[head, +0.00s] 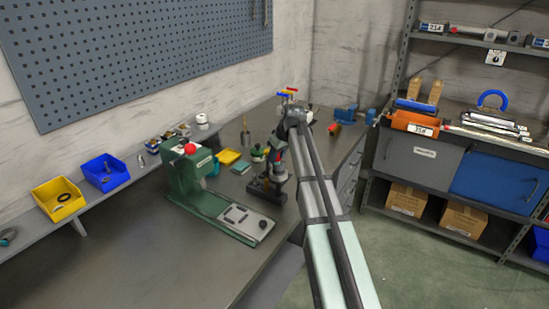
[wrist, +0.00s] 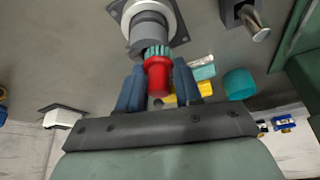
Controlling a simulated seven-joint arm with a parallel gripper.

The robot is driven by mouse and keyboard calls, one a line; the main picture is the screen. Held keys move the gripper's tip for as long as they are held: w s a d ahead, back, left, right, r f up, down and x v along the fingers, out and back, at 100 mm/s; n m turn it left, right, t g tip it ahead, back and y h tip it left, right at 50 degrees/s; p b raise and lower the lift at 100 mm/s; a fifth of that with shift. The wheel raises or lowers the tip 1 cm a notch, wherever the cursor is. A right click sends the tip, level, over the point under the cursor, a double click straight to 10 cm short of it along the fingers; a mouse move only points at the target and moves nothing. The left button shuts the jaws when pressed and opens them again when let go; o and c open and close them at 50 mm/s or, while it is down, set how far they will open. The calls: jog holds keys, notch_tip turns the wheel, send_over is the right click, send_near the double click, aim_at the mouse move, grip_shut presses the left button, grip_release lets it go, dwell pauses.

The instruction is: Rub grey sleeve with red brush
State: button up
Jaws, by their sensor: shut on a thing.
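My gripper (wrist: 158,67) is shut on the red brush (wrist: 158,78) in the wrist view, with one dark blue finger on each side of it. The brush's teal bristles (wrist: 157,51) point at the grey sleeve (wrist: 148,26) and appear to meet its near end. The sleeve has a pale round flange behind it. In the head view, my arm's end is over the bench beside a dark block stand (head: 266,189). My arm and its wrist partly hide this spot, and the sleeve is hard to make out there.
A green press (head: 190,178) with a red knob stands left of the stand on the bench. Yellow (head: 58,198) and blue (head: 104,172) bins sit along the wall. A blue vise (head: 346,114) is at the back right. The front left bench is clear.

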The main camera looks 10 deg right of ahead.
jog(key=shift+w+d, duration=1.3)
jog(key=shift+d, duration=0.55)
notch_tip(320, 180, up, 8)
jog(key=shift+s, duration=0.15)
dwell(1.0)
jog(key=shift+a, duration=0.1)
